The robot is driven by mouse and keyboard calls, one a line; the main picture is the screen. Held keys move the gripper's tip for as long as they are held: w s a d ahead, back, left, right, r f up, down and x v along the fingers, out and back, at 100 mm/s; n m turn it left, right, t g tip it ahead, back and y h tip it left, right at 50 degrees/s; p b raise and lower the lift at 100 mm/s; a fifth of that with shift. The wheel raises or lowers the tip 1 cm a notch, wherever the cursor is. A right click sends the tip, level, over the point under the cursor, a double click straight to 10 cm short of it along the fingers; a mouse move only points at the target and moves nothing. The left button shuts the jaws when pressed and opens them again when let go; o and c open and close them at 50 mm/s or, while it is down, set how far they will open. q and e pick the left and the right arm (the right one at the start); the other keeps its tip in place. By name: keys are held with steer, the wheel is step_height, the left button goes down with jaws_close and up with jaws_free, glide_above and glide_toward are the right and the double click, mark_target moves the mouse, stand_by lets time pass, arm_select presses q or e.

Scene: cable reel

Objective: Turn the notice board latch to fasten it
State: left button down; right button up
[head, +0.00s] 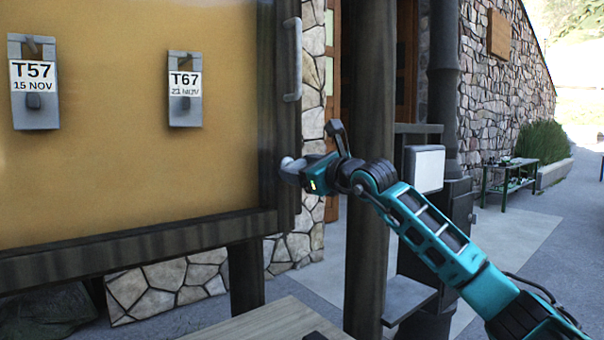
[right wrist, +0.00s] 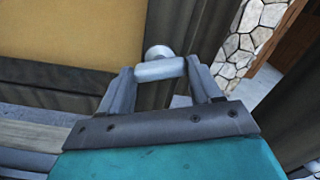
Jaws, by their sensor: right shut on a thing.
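The notice board (head: 130,180) has a yellow panel in a dark wooden frame and fills the left of the head view. The latch (head: 290,164) is a light grey piece at the frame's right post. In the right wrist view the latch (right wrist: 158,70) is a short bar with a round end behind it, lying crosswise between the fingers. My right gripper (head: 296,172) is shut on the latch, with one finger at each end of the bar. In the head view the gripper body hides part of the latch. My left gripper is not in view.
A grey pull handle (head: 292,60) is on the frame above the latch. Tags T57 (head: 34,75) and T67 (head: 185,85) hang on the panel. A dark post (head: 370,150) stands close behind my right wrist. A wooden surface (head: 265,325) lies below the board.

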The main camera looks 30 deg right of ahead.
steer(key=n, duration=0.3)
steer(key=shift+n+b, duration=0.35)
steer(key=shift+n, duration=0.05)
steer(key=n, duration=0.3)
steer(key=shift+n, duration=0.3)
steer(key=n, duration=0.4)
steer(key=shift+n, duration=1.3)
